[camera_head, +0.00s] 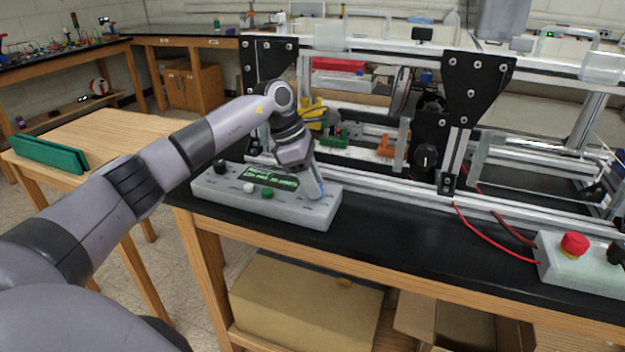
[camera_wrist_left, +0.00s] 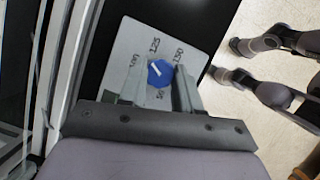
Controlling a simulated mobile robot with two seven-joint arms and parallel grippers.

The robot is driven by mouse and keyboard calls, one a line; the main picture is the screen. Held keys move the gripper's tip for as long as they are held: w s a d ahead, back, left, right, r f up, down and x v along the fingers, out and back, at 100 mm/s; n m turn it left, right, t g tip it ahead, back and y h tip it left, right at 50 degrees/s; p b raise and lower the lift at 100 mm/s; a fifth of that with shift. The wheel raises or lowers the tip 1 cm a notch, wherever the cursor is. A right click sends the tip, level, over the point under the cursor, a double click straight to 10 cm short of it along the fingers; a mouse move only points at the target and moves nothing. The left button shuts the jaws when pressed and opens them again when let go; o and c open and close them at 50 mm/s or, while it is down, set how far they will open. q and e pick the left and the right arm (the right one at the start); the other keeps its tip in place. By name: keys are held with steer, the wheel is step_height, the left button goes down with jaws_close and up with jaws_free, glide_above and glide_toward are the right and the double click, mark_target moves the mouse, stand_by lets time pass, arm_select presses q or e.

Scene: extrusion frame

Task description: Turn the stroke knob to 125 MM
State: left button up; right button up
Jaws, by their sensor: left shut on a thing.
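The stroke knob (camera_wrist_left: 160,73) is blue with a white pointer line and sits on a light grey panel (camera_wrist_left: 122,48). Printed numbers 100, 125 and 150 run around its upper side, and part of a 50 shows below it. I cannot tell for sure which number the line points at. My left gripper (camera_wrist_left: 158,82) is shut on the knob, one finger on each side. In the head view my left gripper (camera_head: 317,188) reaches down to the right end of the grey control box (camera_head: 313,215) and mostly hides the knob. My right gripper is not seen.
The box also has a green-lit display (camera_head: 270,178), a black knob (camera_head: 220,167), a white button (camera_head: 249,188) and a green button (camera_head: 267,193). The extrusion frame (camera_head: 385,180) stands close behind it. A red emergency button (camera_head: 574,244) is at the far right.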

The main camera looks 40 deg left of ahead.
mark_target(303, 192)
arm_select(q)
steer(key=m+g, duration=0.1)
steer(key=m, duration=0.1)
steer(key=m+g, duration=0.1)
steer(key=m, duration=0.2)
steer(key=shift+w+h, duration=0.2)
steer(key=shift+h, duration=0.1)
steer(key=shift+m, duration=0.4)
steer(key=o, duration=1.1)
steer(key=shift+c, duration=0.2)
steer(key=b+v, duration=0.1)
steer(key=v, duration=0.6)
steer(key=shift+r, duration=0.15)
